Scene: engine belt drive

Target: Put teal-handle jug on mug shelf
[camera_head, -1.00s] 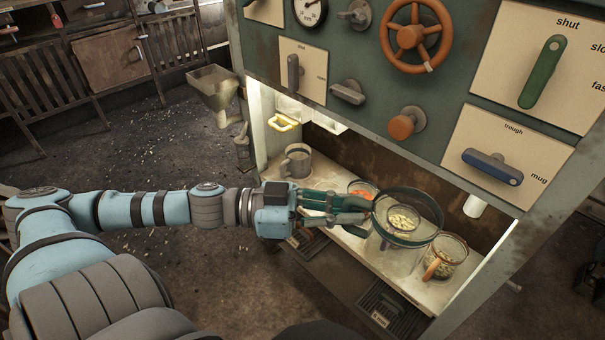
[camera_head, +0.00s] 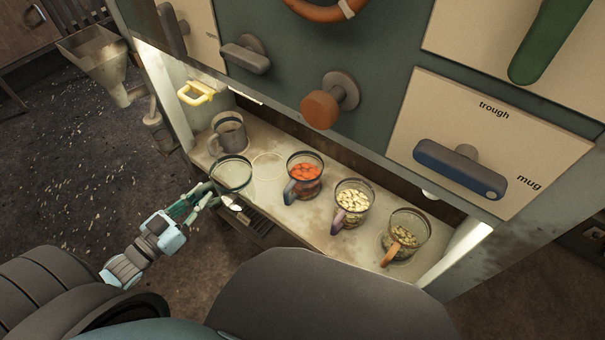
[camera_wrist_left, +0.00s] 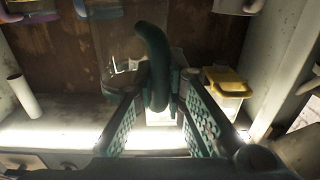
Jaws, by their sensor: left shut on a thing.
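The teal-handle jug (camera_head: 232,174), clear and looking empty, is at the left part of the lit mug shelf (camera_head: 320,225), between a grey mug and a pale ring. I cannot tell whether its base touches the shelf. My left gripper (camera_head: 203,197) reaches in from the front left and is shut on the jug's handle. In the left wrist view the curved teal handle (camera_wrist_left: 154,62) stands between the two finger pads, and the clear body is faint behind it. My right gripper is not in view.
A grey mug (camera_head: 228,132) stands left of the jug. A pale ring (camera_head: 268,166) marks the shelf to its right. Jugs with orange pieces (camera_head: 306,178), pale pieces (camera_head: 352,203) and greenish pieces (camera_head: 406,235) stand further right. A yellow handle (camera_head: 197,93) hangs above left.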

